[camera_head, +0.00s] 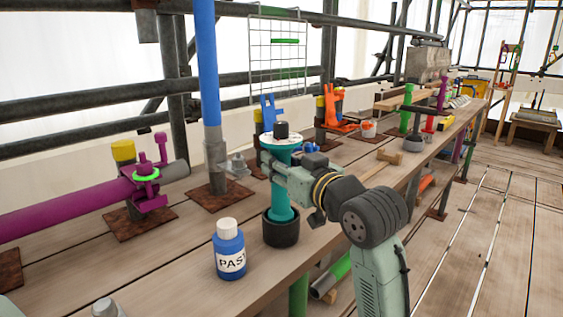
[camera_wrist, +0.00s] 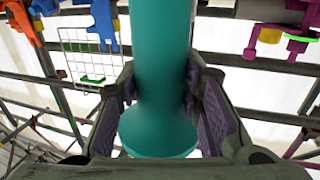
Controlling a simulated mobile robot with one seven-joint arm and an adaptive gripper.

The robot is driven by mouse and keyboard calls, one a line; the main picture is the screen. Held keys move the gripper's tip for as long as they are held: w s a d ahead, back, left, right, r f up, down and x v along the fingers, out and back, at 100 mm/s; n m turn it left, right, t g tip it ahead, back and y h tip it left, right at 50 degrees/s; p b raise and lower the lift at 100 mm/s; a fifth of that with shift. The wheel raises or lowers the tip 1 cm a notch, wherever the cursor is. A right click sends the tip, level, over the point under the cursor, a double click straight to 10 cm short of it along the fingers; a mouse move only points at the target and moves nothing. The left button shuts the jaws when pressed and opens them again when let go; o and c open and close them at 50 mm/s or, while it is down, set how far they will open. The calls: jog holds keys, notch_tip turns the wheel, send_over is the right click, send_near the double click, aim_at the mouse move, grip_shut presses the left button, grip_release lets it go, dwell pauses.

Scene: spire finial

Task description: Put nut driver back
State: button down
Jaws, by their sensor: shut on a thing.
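The teal nut driver (camera_head: 281,190) stands upright, with a flared upper part, a pale disc and a black knob on top. Its lower end is at the black cup (camera_head: 281,232) on the bench and appears to be inside it; the cup hides how deep it sits. My gripper (camera_head: 276,167) is shut on the nut driver from the right, below the pale disc. In the wrist view the teal nut driver (camera_wrist: 160,60) runs between my two fingers (camera_wrist: 160,90) and flares out at the bottom. The cup is not seen in the wrist view.
A blue paste bottle (camera_head: 229,252) stands left of the cup, near the bench's front edge. A blue pole (camera_head: 207,70) rises behind it. A magenta tube (camera_head: 70,207) with a clamp lies at left. A wooden mallet (camera_head: 388,157) lies beyond my arm.

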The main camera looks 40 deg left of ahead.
jog(key=shift+r, duration=0.1)
jog(key=c, duration=1.4)
grip_release()
jog(key=o, duration=0.4)
jog(key=shift+c, duration=0.2)
jog(key=shift+o, duration=0.5)
jog(key=o, duration=0.5)
jog(key=shift+f+b, duration=0.35)
jog(key=shift+f, duration=0.3)
